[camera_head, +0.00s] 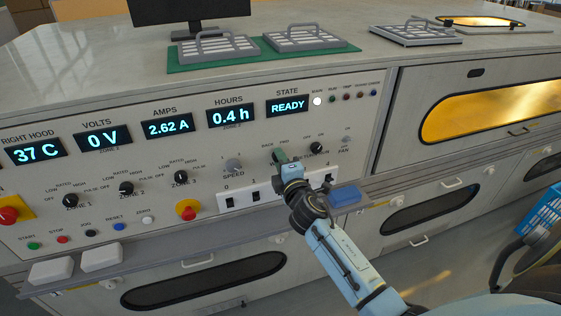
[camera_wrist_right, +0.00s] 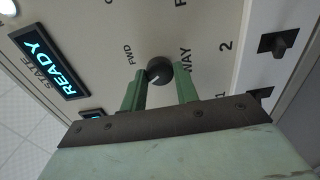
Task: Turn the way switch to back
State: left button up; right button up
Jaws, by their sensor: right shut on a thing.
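The way switch is a round black knob (camera_wrist_right: 160,71) on the light panel, with the labels FWD and WAY beside it in the right wrist view. My right gripper (camera_wrist_right: 160,86) has its two green fingers on either side of this knob and is shut on it. In the head view the right gripper (camera_head: 280,156) is at the panel below the BACK and FWD labels, and it mostly hides the knob there. A pale mark shows on the knob, but I cannot tell surely which label it points to. My left gripper is out of view.
A blue block (camera_head: 346,195) lies on the ledge. The READY display (camera_head: 287,106) is above.

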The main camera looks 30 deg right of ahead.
jog(key=o, duration=1)
jog(key=v, duration=1.3)
jog(key=shift+s, duration=0.2)
jog(key=shift+f, duration=0.1)
jog(key=s+a+f+m+g+y, duration=0.1)
jog(key=s+a+f+m+g, duration=0.15)
jog(key=f, duration=0.75)
jog(key=s+a+f+m+g+y, duration=0.1)
jog(key=s+f+g, duration=0.25)
jog(key=f, duration=0.65)
jog(key=s+a+f+m+g+y, duration=0.15)
jog(key=s+f, duration=0.25)
jog(key=f, duration=0.7)
jog(key=s+f+m+g, duration=0.2)
jog(key=s+f, duration=0.3)
jog(key=s, duration=0.4)
jog(key=s+f+m+g, duration=0.3)
jog(key=s+f, duration=0.3)
jog(key=s, duration=0.4)
jog(key=s+f+m+g, duration=0.2)
jog(key=s+f+g, duration=0.2)
jog(key=s, duration=0.6)
jog(key=shift+s+d+f+m+y, duration=0.1)
jog(key=shift+d+f+m+y, duration=0.1)
jog(key=shift+f, duration=0.4)
jog(key=shift+s+d+f+m+y, duration=0.15)
jog(key=shift+f+m, duration=0.05)
jog(key=shift+f, duration=0.4)
